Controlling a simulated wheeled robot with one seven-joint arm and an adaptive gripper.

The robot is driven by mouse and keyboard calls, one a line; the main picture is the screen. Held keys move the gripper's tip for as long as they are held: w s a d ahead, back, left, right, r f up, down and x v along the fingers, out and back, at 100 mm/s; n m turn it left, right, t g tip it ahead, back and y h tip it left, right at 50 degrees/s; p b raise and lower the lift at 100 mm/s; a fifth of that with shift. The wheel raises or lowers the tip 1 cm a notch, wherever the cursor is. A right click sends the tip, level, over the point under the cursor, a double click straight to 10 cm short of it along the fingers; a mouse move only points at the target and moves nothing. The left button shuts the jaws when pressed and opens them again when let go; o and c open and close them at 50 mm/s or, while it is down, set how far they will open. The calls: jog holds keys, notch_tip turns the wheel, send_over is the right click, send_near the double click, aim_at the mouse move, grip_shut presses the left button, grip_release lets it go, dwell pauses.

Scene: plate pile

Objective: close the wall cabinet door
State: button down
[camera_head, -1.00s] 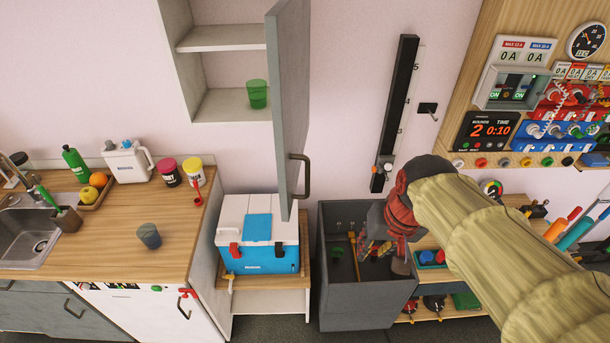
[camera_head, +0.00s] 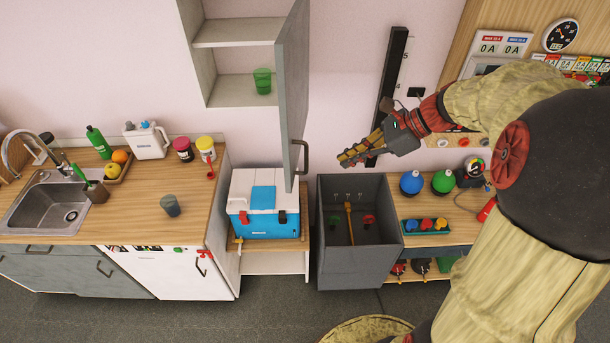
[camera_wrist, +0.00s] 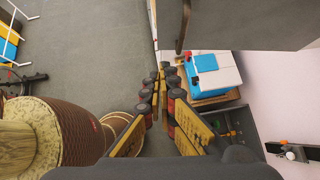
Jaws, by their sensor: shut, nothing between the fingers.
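The wall cabinet (camera_head: 238,30) hangs at the upper middle of the head view, with its grey door (camera_head: 293,85) swung wide open toward me. A dark handle (camera_head: 302,157) sits low on the door. A green cup (camera_head: 262,81) stands on the cabinet's lower shelf. My gripper (camera_head: 345,159) is shut and empty, to the right of the door handle and apart from it in the picture. In the wrist view, my fingers (camera_wrist: 162,90) are together, and the door (camera_wrist: 245,22) with its handle (camera_wrist: 183,25) shows at the top.
A blue and white cooler (camera_head: 265,205) stands below the door, and an open grey bin (camera_head: 357,240) is right of it. The counter (camera_head: 130,215) with sink and bottles is at left. A black rail (camera_head: 390,90) is on the wall behind my gripper.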

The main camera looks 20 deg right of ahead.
jog(key=p, duration=0.1)
send_near(291, 182)
notch_tip(291, 182, down, 4)
jog(key=shift+w+a+r+p, duration=0.15)
jog(key=shift+w+a+p, duration=0.7)
jog(key=shift+a, duration=0.45)
jog(key=shift+w+a, duration=0.1)
